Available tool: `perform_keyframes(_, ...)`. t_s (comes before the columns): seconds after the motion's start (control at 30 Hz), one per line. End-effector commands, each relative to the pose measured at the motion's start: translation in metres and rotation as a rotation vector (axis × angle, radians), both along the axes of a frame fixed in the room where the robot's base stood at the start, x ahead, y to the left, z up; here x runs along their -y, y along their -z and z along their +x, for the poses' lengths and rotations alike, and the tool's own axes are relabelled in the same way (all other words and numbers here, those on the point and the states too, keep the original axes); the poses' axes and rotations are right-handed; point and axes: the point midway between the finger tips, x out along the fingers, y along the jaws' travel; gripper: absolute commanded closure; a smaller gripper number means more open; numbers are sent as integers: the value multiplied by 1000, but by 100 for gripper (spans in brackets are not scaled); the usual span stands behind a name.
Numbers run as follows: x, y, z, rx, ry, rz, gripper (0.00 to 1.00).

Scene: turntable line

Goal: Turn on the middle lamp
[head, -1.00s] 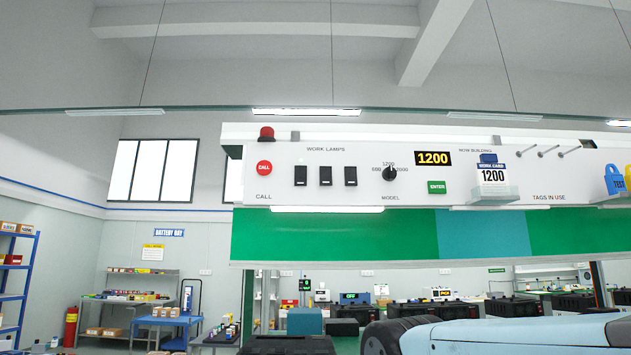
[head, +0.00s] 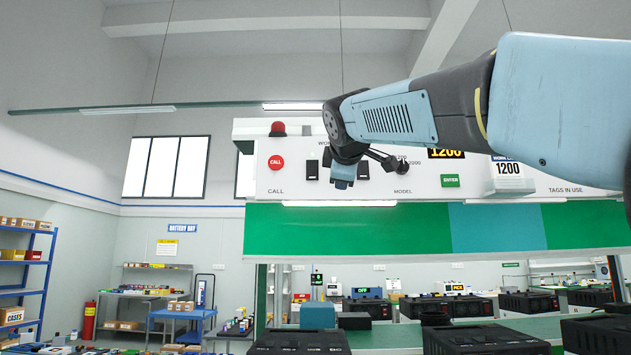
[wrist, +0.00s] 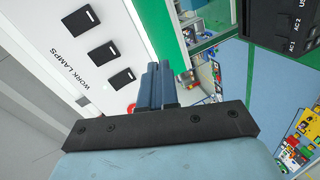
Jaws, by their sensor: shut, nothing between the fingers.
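The white control panel (head: 270,188) has a row of three black rocker switches labelled WORK LAMPS. In the head view the left switch (head: 312,170) and right switch (head: 362,170) show on either side of my gripper (head: 342,184), which hides the middle one. The wrist view shows all three, with the middle switch (wrist: 102,52) between the other two. My gripper's fingers (wrist: 156,72) are shut together and empty, beside the switch row in that view. I cannot tell whether they touch the panel or how the rockers are set.
A red CALL button (head: 276,162) is left of the switches. The model knob (head: 402,165), partly behind my wrist, and a green ENTER button (head: 450,181) are to the right. A bright light strip (head: 338,203) runs under the panel, above a green board (head: 350,229).

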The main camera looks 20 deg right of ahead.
Motion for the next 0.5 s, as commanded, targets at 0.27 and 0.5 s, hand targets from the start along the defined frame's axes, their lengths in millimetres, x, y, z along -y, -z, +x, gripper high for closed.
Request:
perform_keyframes(0.27, 3, -70, 13, 75, -17, -203, 100)
perform_keyframes(0.5, 4, -79, 14, 84, -17, -235, 100)
